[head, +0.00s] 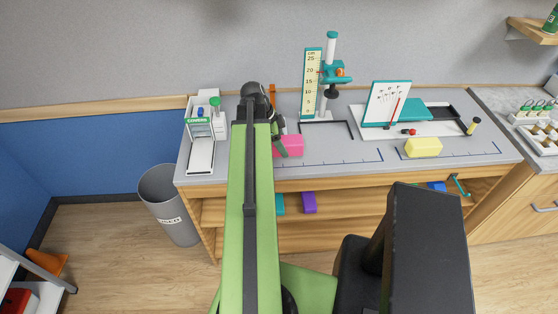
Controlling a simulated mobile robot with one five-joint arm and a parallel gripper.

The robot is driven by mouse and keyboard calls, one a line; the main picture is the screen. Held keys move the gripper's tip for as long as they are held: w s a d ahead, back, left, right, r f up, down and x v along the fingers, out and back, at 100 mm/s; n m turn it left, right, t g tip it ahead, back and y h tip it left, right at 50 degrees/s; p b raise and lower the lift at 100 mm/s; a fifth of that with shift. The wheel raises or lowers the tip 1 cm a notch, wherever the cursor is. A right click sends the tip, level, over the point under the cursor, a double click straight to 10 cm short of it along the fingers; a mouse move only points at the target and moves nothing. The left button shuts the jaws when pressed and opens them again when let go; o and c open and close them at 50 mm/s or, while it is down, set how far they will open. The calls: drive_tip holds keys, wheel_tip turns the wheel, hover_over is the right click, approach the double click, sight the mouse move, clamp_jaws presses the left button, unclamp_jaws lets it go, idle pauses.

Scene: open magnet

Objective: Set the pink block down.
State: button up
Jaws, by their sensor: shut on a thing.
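The pink block (291,145) shows in the head view at the front left part of the grey bench top (349,171), just right of my green arm. My gripper (281,143) is shut on it at the block's left side. My arm hides part of the gripper and the block's left end. I cannot tell whether the block touches the bench or is held slightly above it.
A yellow block (423,147) lies on the bench to the right. A teal height gauge (312,84) and a tilted white board (387,104) stand behind. A covers dispenser (201,130) stands at the left. A grey bin (168,205) is on the floor.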

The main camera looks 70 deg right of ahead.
drive_tip(key=w+f, duration=0.1)
drive_tip(key=w+f+b, duration=0.1)
drive_tip(key=w, duration=0.1)
drive_tip(key=w+f+b, duration=0.1)
drive_tip(key=w, duration=0.1)
drive_tip(key=shift+w+d+f, duration=0.15)
drive_tip(key=shift+d+f, duration=0.1)
drive_tip(key=shift+w, duration=0.25)
wheel_tip(320, 180, down, 4)
drive_tip(key=b, duration=0.4)
drive_tip(key=shift+a+f+b, duration=0.1)
drive_tip(key=shift+f+b, duration=0.1)
drive_tip(key=shift+b, duration=0.15)
drive_tip(key=shift+r, duration=0.25)
drive_tip(key=shift+f, duration=0.2)
drive_tip(key=o, duration=1.3)
drive_tip(key=shift+r, duration=0.1)
